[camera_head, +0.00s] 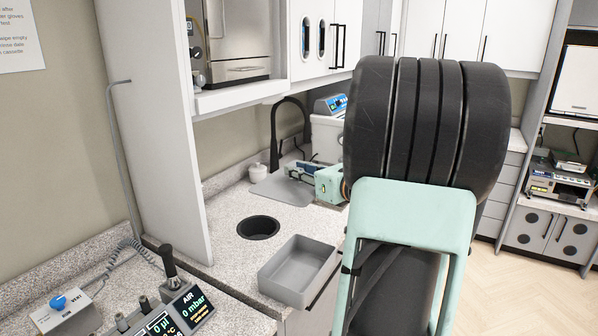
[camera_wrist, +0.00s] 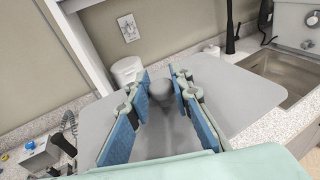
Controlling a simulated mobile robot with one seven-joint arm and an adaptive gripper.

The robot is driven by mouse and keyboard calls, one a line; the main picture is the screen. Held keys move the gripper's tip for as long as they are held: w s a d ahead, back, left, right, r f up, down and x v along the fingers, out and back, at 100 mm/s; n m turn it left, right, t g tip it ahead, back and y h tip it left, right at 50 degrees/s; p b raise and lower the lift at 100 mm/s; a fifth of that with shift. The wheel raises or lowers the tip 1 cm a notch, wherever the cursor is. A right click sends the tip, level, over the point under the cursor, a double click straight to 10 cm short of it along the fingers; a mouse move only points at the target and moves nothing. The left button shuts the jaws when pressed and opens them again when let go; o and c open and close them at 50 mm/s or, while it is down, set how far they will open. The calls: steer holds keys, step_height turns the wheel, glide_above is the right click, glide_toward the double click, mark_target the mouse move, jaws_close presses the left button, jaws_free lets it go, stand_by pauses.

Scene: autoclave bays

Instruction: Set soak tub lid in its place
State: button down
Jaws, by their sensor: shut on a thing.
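The soak tub lid is a flat grey plate (camera_head: 282,190) with a rounded knob. My gripper (camera_head: 296,171) is shut on the knob. In the wrist view the knob sits between the blue pads of my gripper (camera_wrist: 162,85), and the lid (camera_wrist: 240,95) spreads out level to both sides below them. The lid is over the back of the counter; its exact height above it is hard to tell. The grey rectangular soak tub (camera_head: 276,284) stands open and empty at the counter's front edge, nearer than the lid. The tub is not seen in the wrist view.
A round black opening (camera_head: 258,228) is in the counter between lid and tub. A small white jar (camera_head: 258,171) stands by the wall. A black tap (camera_head: 275,135) and sink (camera_wrist: 288,72) are beside the lid. A control panel (camera_head: 172,312) stands at lower left. Cabinets hang above.

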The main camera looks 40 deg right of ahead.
step_height(320, 180, down, 8)
steer(key=b, duration=0.7)
stand_by(0.3)
step_height(320, 180, down, 8)
steer(key=b, duration=0.7)
stand_by(0.3)
step_height(320, 180, down, 8)
steer(key=b, duration=0.7)
steer(key=shift+f+b, duration=0.2)
steer(key=shift+b, duration=0.2)
stand_by(1.0)
steer(key=shift+f, duration=0.1)
steer(key=shift+f+b, duration=0.3)
steer(key=shift+b, duration=0.15)
